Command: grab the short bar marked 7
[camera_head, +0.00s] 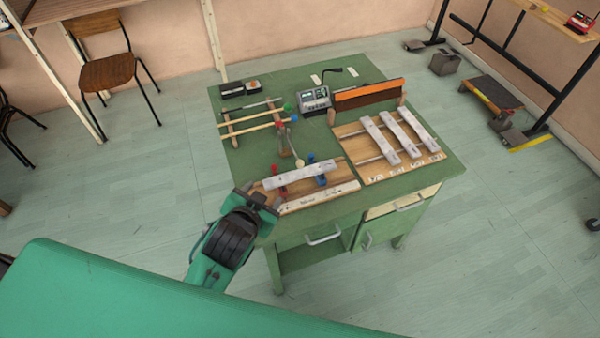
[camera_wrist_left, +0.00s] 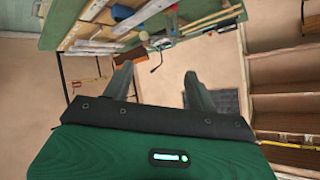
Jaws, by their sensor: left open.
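Three pale grey bars lie side by side across a wooden frame (camera_head: 374,174) at the table's right: a left bar (camera_head: 380,139), a middle bar (camera_head: 402,133) and a right bar (camera_head: 421,129). Another pale bar (camera_head: 300,173) lies on a board at the front left, between red and blue clamps. I cannot read a 7 on any bar. My left gripper (camera_head: 263,197) is open and empty at the table's front left corner, close to that board. In the left wrist view its two fingers (camera_wrist_left: 158,85) are apart with nothing between them. My right gripper is out of view.
A chair (camera_head: 108,73) stands behind left. The floor around the table is mostly clear.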

